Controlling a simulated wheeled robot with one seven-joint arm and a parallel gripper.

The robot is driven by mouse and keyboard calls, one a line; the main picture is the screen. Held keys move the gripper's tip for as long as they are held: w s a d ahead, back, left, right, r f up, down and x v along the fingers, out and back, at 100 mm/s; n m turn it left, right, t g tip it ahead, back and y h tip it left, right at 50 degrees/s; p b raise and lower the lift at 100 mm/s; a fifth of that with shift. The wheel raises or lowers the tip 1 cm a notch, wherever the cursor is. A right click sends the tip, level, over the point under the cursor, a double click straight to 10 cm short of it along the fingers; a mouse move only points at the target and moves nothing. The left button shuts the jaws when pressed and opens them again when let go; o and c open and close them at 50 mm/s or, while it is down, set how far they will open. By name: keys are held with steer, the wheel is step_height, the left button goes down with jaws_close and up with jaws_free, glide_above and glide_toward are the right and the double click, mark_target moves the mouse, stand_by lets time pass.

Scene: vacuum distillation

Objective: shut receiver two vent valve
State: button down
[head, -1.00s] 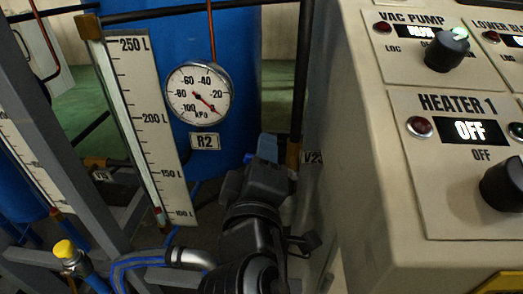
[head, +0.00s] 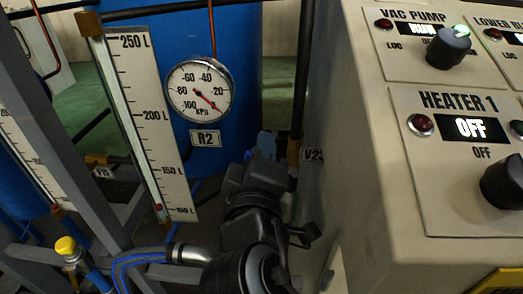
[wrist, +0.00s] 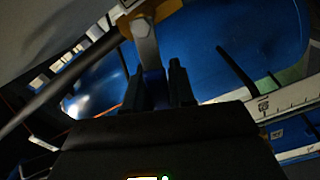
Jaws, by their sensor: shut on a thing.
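In the wrist view my gripper (wrist: 160,78) is closed around a blue valve handle (wrist: 151,76), with one dark finger on each side. A grey metal lever part (wrist: 144,40) runs from the handle up to a brass-coloured valve body (wrist: 126,22). In the head view a bit of blue (head: 266,142) shows just beyond my dark wrist, beside a vertical pipe with a brass fitting (head: 294,152) and a tag reading V23 (head: 313,155). My arm hides the fingers there. The R2 gauge (head: 199,90) hangs before the blue receiver tank (head: 235,45).
The beige control panel (head: 360,180) stands close on the right of my arm, with knobs and a HEATER 1 display. On the left are a level scale (head: 155,120), grey frame bars and a yellow-capped valve (head: 65,246).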

steer(key=shift+a+f+n+p, duration=0.1)
steer(key=shift+f+n+p, duration=0.55)
steer(key=shift+n, duration=0.5)
steer(key=shift+a+f+n+p, duration=0.1)
steer(key=shift+f+n+p, duration=0.55)
steer(key=shift+n, duration=0.5)
steer(key=c, duration=1)
jaws_free()
steer(key=shift+r, duration=0.1)
steer(key=shift+c, duration=0.2)
steer(key=s+b, duration=0.1)
steer(key=s, duration=0.6)
steer(key=shift+s+a, duration=0.15)
steer(key=shift+s, duration=0.25)
